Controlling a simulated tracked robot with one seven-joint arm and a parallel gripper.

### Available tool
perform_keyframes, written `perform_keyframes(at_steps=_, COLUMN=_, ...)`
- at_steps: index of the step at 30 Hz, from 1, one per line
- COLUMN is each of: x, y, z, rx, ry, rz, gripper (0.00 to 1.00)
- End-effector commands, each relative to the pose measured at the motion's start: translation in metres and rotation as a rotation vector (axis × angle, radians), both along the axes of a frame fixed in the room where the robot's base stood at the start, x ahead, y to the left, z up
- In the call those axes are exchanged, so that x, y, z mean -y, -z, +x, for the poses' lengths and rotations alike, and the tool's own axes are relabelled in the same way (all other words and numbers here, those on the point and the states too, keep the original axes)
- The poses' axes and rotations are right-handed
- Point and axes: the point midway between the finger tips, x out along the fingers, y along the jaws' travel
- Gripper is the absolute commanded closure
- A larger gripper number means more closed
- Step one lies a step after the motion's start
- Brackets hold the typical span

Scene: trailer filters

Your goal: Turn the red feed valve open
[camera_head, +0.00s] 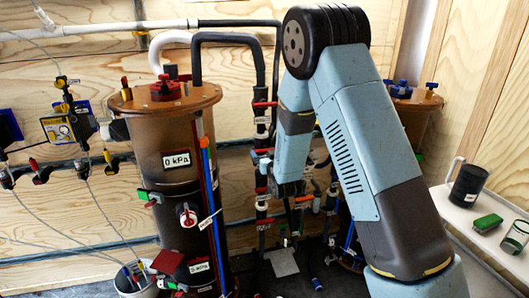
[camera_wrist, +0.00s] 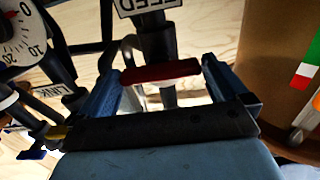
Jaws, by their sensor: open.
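My gripper (camera_wrist: 164,68) is open, with one blue finger near each end of the red handle. The handle sits between the fingertips; whether either finger touches it I cannot tell. In the head view my gripper (camera_head: 289,188) is among the pipes right of the large brown tank, and the feed valve cannot be singled out there.
A brown filter tank (camera_head: 172,135) marked 0 kPa stands left of my arm. A second tank (camera_head: 412,115) is partly behind the arm. A gauge (camera_wrist: 18,38) and pipes crowd the left of the wrist view. A black mug (camera_head: 467,185) stands on the white counter.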

Motion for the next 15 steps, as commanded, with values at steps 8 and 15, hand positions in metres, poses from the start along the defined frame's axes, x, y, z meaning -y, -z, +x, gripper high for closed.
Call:
perform_keyframes(at_steps=8, x=-0.005, y=0.0, z=0.017, rx=0.0, ry=0.0, rz=0.0, gripper=0.0)
perform_keyframes(at_steps=15, x=-0.005, y=0.0, z=0.017, rx=0.0, ry=0.0, rz=0.0, gripper=0.0)
